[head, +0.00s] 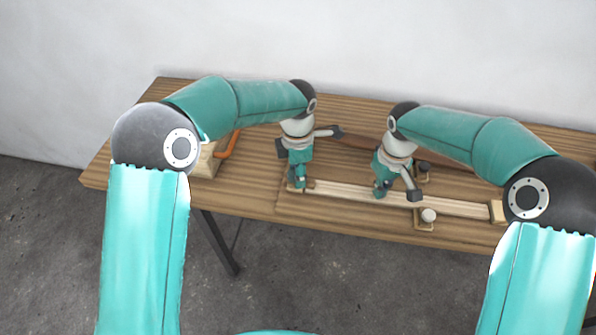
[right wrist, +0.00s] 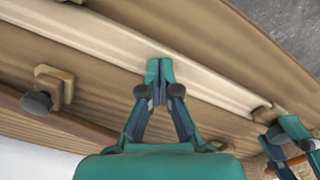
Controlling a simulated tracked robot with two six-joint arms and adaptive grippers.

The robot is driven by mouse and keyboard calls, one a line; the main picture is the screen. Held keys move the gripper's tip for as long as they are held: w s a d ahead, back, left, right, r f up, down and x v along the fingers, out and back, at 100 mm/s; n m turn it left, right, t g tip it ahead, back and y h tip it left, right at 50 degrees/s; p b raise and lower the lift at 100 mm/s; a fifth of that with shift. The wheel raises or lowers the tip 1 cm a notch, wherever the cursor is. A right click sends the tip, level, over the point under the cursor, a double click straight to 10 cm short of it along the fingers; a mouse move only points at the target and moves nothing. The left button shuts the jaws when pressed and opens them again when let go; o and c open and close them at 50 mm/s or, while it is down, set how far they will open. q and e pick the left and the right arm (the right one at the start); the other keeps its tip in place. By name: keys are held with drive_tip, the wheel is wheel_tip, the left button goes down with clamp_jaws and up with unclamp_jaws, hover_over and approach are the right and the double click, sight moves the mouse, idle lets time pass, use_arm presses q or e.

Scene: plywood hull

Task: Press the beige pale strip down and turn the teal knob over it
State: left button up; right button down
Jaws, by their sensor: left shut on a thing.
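The beige pale strip (head: 340,191) lies lengthwise along the front part of the table; it also crosses the right wrist view (right wrist: 215,88). My right gripper (head: 380,192) is shut with its fingertips together on the strip near its middle, and nothing shows between them in the right wrist view (right wrist: 160,68). My left gripper (head: 297,186) is low at the strip's left end, shut on what seems to be the teal knob, mostly hidden by the fingers. This gripper also shows at the lower right of the right wrist view (right wrist: 300,142).
A wooden end block (head: 497,212) is at the right. A block with an orange handle (head: 230,144) stands left. A brown bar (head: 358,142) lies behind.

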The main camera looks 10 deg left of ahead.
use_arm(q)
drive_tip(key=o, duration=1)
use_arm(e)
drive_tip(key=shift+f, duration=0.1)
use_arm(q)
drive_tip(key=shift+r, duration=0.1)
drive_tip(key=shift+r, duration=3.4)
drive_tip(key=shift+r, duration=0.1)
use_arm(e)
drive_tip(key=shift+r, duration=0.2)
use_arm(q)
drive_tip(key=shift+r+p, duration=2.3)
drive_tip(key=shift+p, duration=0.15)
use_arm(e)
drive_tip(key=shift+r, duration=3.4)
use_arm(q)
wheel_tip(320, 180, up, 4)
drive_tip(key=p, duration=0.3)
drive_tip(key=shift+f+p, duration=0.15)
drive_tip(key=shift+p, duration=0.15)
use_arm(e)
wheel_tip(320, 180, up, 5)
use_arm(q)
drive_tip(key=shift+f, duration=0.1)
